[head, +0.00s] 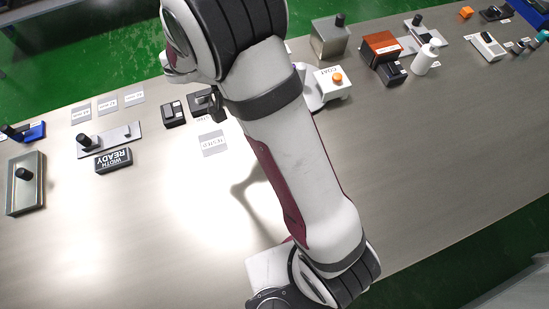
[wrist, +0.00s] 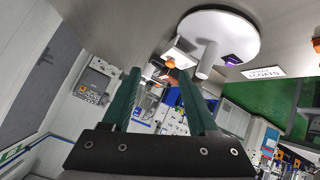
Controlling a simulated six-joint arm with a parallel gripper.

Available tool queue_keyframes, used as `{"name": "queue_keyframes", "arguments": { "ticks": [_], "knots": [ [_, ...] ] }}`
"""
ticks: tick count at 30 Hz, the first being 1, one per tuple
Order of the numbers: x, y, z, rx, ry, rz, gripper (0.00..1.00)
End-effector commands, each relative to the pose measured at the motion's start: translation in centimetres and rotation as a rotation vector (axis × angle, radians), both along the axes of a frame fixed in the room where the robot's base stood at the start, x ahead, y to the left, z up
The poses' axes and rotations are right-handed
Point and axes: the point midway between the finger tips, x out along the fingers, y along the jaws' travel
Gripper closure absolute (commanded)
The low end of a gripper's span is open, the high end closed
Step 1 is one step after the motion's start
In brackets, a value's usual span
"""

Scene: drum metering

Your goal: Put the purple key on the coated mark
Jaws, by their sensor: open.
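In the wrist view, my gripper (wrist: 158,72) has two dark green fingers, spread apart with nothing between them. A small purple piece (wrist: 232,60), likely the purple key, is at the edge of a round white disc (wrist: 222,24), beyond the right finger. A white label (wrist: 263,72) reading like "COATS" lies on the table to the right of the disc. Grey marks with small lettering, one reading like "TESTED" (head: 213,143), lie left of my arm; I cannot confirm which is the coated mark.
A white unit labelled "COAT" with an orange button (head: 338,78) stands right of my arm. A "WIDTH READY" block (head: 114,160) and a knobbed box (head: 26,183) are at left. Several devices line the back, including a white bottle (head: 425,59). The front table is clear.

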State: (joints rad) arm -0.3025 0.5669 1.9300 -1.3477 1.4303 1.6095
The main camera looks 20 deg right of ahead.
Motion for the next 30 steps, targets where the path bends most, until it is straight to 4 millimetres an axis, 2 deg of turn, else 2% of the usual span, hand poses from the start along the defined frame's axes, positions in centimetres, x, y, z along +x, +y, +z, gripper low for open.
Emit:
{"name": "queue_keyframes", "arguments": {
  "ticks": [1,2,3,6,9,10,12,13,14,17,26,28,30],
  "knots": [
    [-3.6,-0.6,2.3,0.108,0.088,-0.023,0.40],
    [-6.2,-0.6,3.3,0.192,0.155,-0.019,0.40],
    [-9.5,-0.1,4.3,0.318,0.230,0.004,0.40],
    [-16.6,2.8,5.8,0.638,0.332,0.150,0.40],
    [-20.9,6.2,6.3,0.872,0.327,0.353,0.40],
    [-21.7,7.1,6.4,0.918,0.314,0.409,0.40],
    [-22.8,8.7,6.5,0.990,0.285,0.513,0.40],
    [-23.1,9.2,6.5,1.010,0.276,0.544,0.37],
    [-23.3,9.5,6.5,1.021,0.268,0.567,0.33],
    [-23.5,9.9,6.6,1.037,0.261,0.597,0.33],
    [-23.4,9.9,6.6,1.035,0.265,0.596,0.33],
    [-23.1,9.4,6.6,1.017,0.281,0.562,0.33],
    [-21.8,7.9,6.4,0.947,0.329,0.454,0.33]
  ]
}}
